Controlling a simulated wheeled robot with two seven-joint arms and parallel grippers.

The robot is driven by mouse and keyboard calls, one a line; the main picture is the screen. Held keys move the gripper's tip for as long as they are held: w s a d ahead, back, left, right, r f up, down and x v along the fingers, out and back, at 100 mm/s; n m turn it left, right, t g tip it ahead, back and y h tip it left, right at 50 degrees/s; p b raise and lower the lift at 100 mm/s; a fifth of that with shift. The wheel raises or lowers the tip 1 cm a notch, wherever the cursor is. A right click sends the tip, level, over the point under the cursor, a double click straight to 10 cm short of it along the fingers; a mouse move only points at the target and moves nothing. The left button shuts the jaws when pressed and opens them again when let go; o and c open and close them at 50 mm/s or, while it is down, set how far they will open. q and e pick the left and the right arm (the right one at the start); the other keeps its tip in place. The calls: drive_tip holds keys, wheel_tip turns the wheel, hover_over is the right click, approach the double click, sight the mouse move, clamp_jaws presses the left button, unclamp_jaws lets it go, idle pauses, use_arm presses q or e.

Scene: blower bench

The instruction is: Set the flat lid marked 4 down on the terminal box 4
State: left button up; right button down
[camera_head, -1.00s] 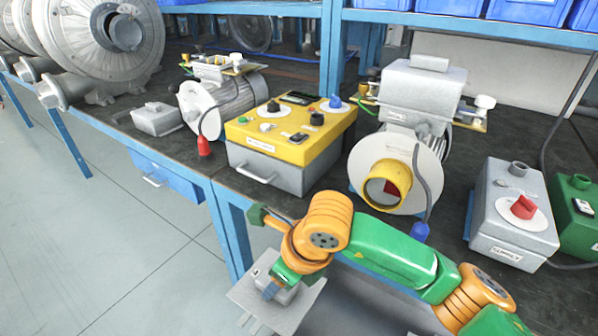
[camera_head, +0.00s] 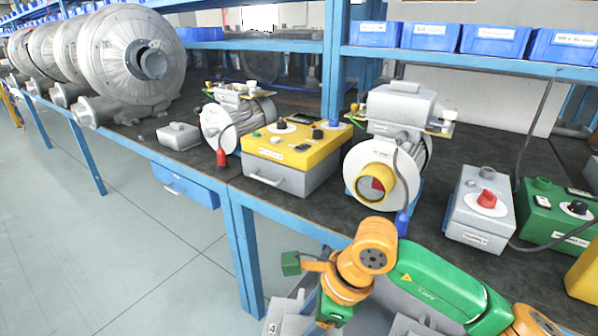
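The flat lid marked 4 (camera_head: 284,314) is a grey piece at the bottom edge, partly cut off, with a "4" label on it. My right gripper (camera_head: 330,312) comes in from the right and appears shut on it, in front of the bench edge; its fingertips are largely hidden. My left gripper is out of view. On the bench, the left motor (camera_head: 223,129) has an uncovered terminal area (camera_head: 238,93) on top. The right motor (camera_head: 380,178) carries a grey box (camera_head: 399,104) on top. I cannot read which terminal box is number 4.
A yellow-topped control box (camera_head: 296,145) stands between the motors. A loose grey lid (camera_head: 178,136) lies left of them. A grey switch box (camera_head: 479,214) and a green box (camera_head: 556,216) stand at right. Large blowers (camera_head: 130,60) fill the far left. Blue bins (camera_head: 495,39) line the shelf.

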drive_tip(key=s+d+r+n+g+h, duration=0.2)
drive_tip(key=s+d+r+n+g, duration=0.15)
drive_tip(key=d+n, duration=0.45)
drive_tip(key=s+d+r+n+g+h, duration=0.2)
drive_tip(key=s+d+r+n, duration=0.3)
drive_tip(key=n, duration=0.6)
wheel_tip(320, 180, up, 10)
drive_tip(key=w+d+p, duration=0.1)
drive_tip(key=w+p, duration=0.1)
drive_tip(key=p, duration=1.3)
drive_tip(key=shift+f+n+p, duration=0.25)
drive_tip(key=shift+n+p, duration=0.05)
drive_tip(key=shift+p, duration=0.05)
drive_tip(key=shift+d+f+t, duration=0.1)
drive_tip(key=shift+t, duration=0.15)
